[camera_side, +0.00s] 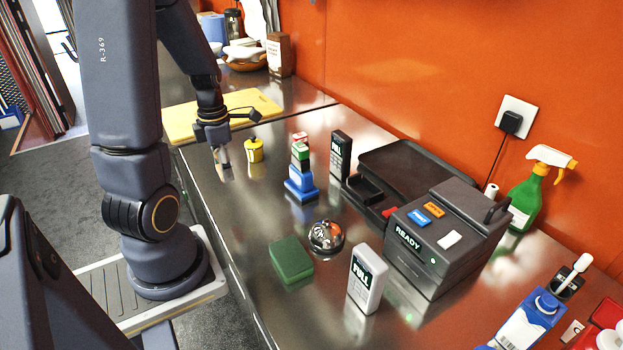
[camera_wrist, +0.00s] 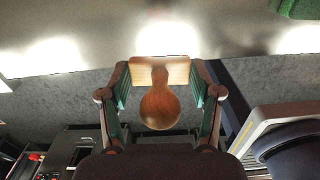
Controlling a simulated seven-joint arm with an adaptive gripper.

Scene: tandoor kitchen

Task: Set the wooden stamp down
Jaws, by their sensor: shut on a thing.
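The wooden stamp (camera_wrist: 160,105), with a round knob and a paler rectangular base, shows in the wrist view between the two fingers of my gripper (camera_wrist: 160,82). My gripper is shut on it. In the side view my gripper (camera_side: 225,164) hangs low near the front edge of the steel counter (camera_side: 222,215), left of the yellow pot. The stamp is small and hard to make out there, and I cannot tell whether its base touches the counter. In the wrist view the counter edge passes behind the stamp, with grey floor beyond.
A yellow pot (camera_side: 254,150) and a blue stamp-like item (camera_side: 300,184) stand right of my gripper. A yellow board (camera_side: 250,101) lies behind. A green block (camera_side: 291,260), steel bell (camera_side: 326,237) and dark printer (camera_side: 445,245) stand nearer the camera. The counter's front-left strip is clear.

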